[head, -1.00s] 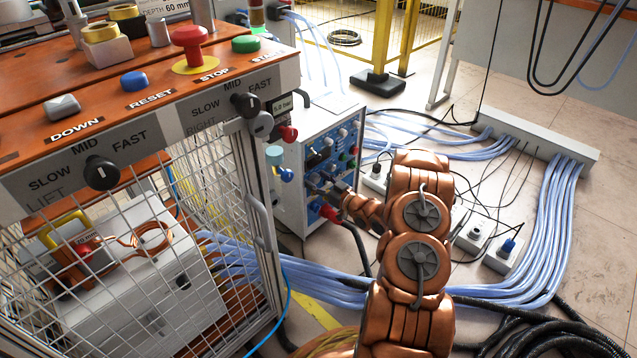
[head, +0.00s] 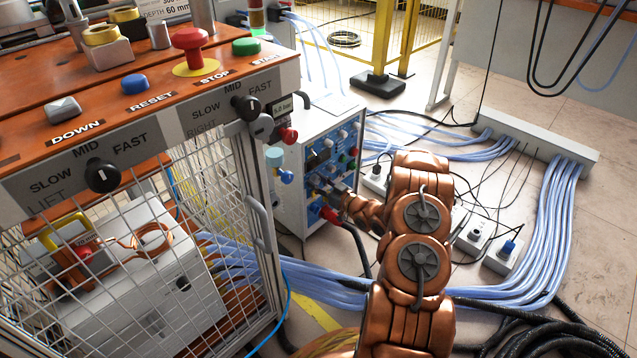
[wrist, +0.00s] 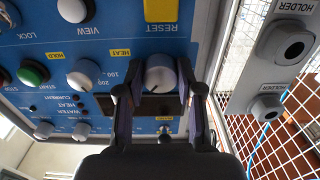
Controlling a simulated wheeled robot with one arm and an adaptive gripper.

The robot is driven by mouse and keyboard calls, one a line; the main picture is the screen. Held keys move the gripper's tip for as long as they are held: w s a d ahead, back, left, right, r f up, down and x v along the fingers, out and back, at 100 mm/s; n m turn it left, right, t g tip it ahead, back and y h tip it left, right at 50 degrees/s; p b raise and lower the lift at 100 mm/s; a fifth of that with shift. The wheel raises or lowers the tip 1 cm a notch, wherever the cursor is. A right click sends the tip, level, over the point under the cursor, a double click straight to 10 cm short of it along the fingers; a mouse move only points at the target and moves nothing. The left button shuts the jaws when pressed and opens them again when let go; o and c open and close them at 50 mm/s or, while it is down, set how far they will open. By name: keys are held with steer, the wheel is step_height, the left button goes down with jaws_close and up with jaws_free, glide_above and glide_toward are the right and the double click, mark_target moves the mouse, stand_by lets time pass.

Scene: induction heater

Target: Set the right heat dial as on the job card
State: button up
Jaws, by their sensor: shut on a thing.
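In the wrist view, a grey round dial (wrist: 160,72) with a dark pointer mark sits on the blue panel (wrist: 110,20) of the heater unit. The printed labels appear upside down. My gripper (wrist: 161,88) has one finger on each side of this dial and is shut on it. The pointer mark faces the bottom of the picture, slightly left. A second grey dial (wrist: 83,75) is to its left, with a yellow HEAT label between them. In the head view, my gripper (head: 338,192) is at the heater's front panel (head: 338,150); the held dial is hidden there.
A card reading DEPTH 60 mm (head: 165,7) is cut off at the top. The wire-mesh cage (head: 215,200) stands left of the heater. A grey holder block (wrist: 275,65) is right of my gripper. Cables (head: 560,220) cover the floor at right.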

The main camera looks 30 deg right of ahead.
steer(key=n+p, duration=0.1)
steer(key=n, duration=0.2)
steer(key=shift+r, duration=0.15)
steer(key=n+p, duration=0.1)
steer(key=n, duration=0.3)
steer(key=shift+n, duration=0.4)
steer(key=n, duration=0.3)
steer(key=shift+d, duration=0.1)
steer(key=n+b, duration=0.2)
steer(key=n, duration=0.2)
steer(key=shift+n, duration=0.3)
steer(key=shift+b, duration=0.3)
steer(key=o, duration=1.2)
steer(key=shift+c, duration=0.2)
